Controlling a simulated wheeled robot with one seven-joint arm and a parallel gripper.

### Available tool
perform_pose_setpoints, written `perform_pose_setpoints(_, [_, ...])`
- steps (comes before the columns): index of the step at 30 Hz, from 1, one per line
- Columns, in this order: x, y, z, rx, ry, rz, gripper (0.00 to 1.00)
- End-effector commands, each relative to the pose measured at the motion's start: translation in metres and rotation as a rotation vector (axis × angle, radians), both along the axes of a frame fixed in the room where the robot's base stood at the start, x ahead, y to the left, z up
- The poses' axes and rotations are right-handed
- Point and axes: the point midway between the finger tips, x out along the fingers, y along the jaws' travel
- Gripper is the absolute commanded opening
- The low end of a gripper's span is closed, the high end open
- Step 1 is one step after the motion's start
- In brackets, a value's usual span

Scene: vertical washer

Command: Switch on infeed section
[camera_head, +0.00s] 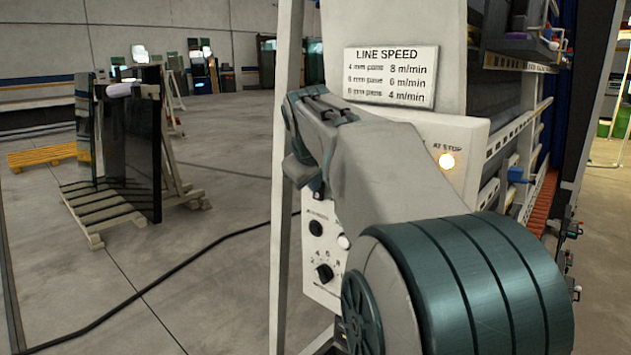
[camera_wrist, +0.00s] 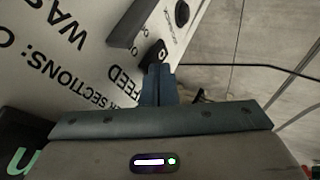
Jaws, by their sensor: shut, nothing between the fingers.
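In the wrist view, my gripper (camera_wrist: 158,72) is shut and empty. Its fingertips are just beside a small black knob (camera_wrist: 155,52) on a pale control panel (camera_wrist: 70,60); I cannot tell whether they touch it. The panel's large black lettering appears upside down, with "SECTIONS" and "FEED" readable near the knob. In the head view, my arm covers much of the control panel (camera_head: 320,288). Below the arm, a black knob (camera_head: 316,228) and a numbered selector knob (camera_head: 324,272) show. The fingertips are hidden there.
A "LINE SPEED" sign (camera_head: 391,76) is on the machine above my arm. A lit "AT STOP" lamp (camera_head: 447,161) glows to the right. A pale upright post (camera_head: 287,200) stands left of the panel.

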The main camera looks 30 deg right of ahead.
Motion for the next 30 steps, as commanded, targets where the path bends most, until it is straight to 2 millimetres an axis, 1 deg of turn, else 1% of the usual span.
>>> perform_pose_setpoints(1, [0.000, 0.000, 0.004, -0.001, -0.001, 0.000, 0.00])
perform_pose_setpoints(7, [0.000, -0.001, 0.014, 0.000, -0.002, -0.002, 0.00])
perform_pose_setpoints(20, [-0.001, 0.001, 0.015, 0.000, -0.002, -0.001, 0.00])
perform_pose_setpoints(23, [-0.004, 0.008, 0.016, -0.001, -0.002, -0.001, 0.00])
perform_pose_setpoints(28, [-0.013, 0.034, 0.021, 0.000, -0.003, -0.006, 0.00])
perform_pose_setpoints(30, [-0.021, 0.031, 0.040, -0.001, -0.008, -0.013, 0.00])
